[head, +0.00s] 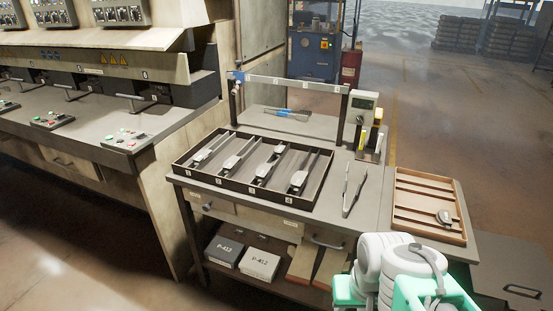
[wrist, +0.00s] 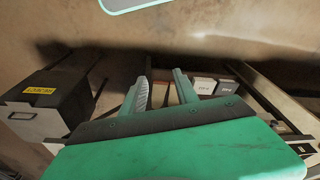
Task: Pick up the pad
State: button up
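In the head view, a small dark grey rounded piece, which may be the pad (head: 444,217), lies in the right part of a shallow wooden tray (head: 400,177) on the workbench. Several grey metal pieces with long bars lie in the black compartment tray (head: 178,170) at the left of the bench. My gripper (wrist: 161,82) shows in the wrist view with its two fingers apart and nothing between them. My white and green arm shows at the lower right of the head view, in front of the bench. No pad can be made out in the wrist view.
Long-handled tongs (head: 353,190) lie between the trays. A gauge stand (head: 361,108) and a raised bar (head: 290,82) stand at the bench's back. Two labelled boxes (head: 259,263) sit on the shelf below. A large machine stands at the left. A black box (wrist: 42,100) shows in the wrist view.

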aim_at(278, 151)
jog(key=k, duration=0.35)
jog(key=u, duration=1.55)
jog(key=i, duration=1)
